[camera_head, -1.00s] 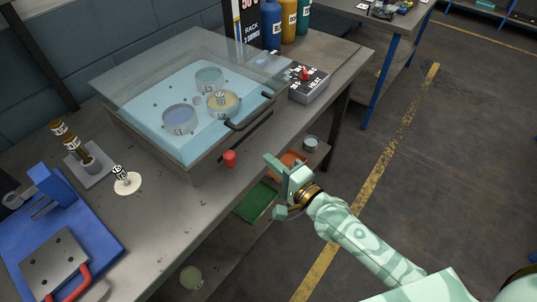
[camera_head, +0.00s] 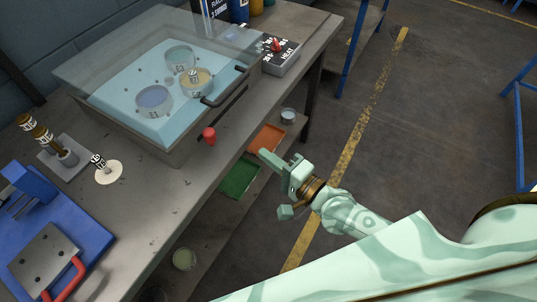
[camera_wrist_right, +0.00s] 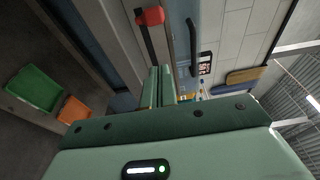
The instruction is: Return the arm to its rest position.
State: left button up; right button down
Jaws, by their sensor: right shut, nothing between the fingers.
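My right gripper (camera_head: 268,156) is in the air over the aisle side of the workbench (camera_head: 150,215), to the right of the bench's front edge. Its fingers are together and empty, and they also show closed in the right wrist view (camera_wrist_right: 158,86). My pale green right arm is bent and comes in from the lower right. The gripper is apart from the red knob (camera_head: 209,136) on the bath's front, which also shows in the wrist view (camera_wrist_right: 150,16). My left gripper is out of view.
A lidded bath (camera_head: 165,148) with several beakers stands on the bench. A heat control box (camera_head: 281,60) is behind it. A green tray (camera_head: 240,178) and an orange tray (camera_head: 267,138) lie on the lower shelf. The floor at right is open.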

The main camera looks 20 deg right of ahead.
jog(key=s+d+f+n+g+h, duration=0.25)
jog(key=s+d+f+n, duration=0.2)
jog(key=f, duration=0.65)
jog(key=s+d+f+n+g+h, duration=0.25)
jog(key=s+f+n, duration=0.2)
jog(key=f, duration=0.65)
jog(key=s+d+f+n+g+h, duration=0.1)
jog(key=s+d+f+n+g, duration=0.35)
jog(key=f, duration=0.55)
jog(key=s+f+n+g+h, duration=0.1)
jog(key=s+f+g, duration=0.2)
jog(key=s, duration=0.9)
jog(key=s+f+n+g, duration=0.2)
jog(key=s+f, duration=0.6)
jog(key=s, duration=0.5)
jog(key=shift+a+g+h, duration=0.4)
jog(key=shift+a+g, duration=0.05)
jog(key=shift+g, duration=0.1)
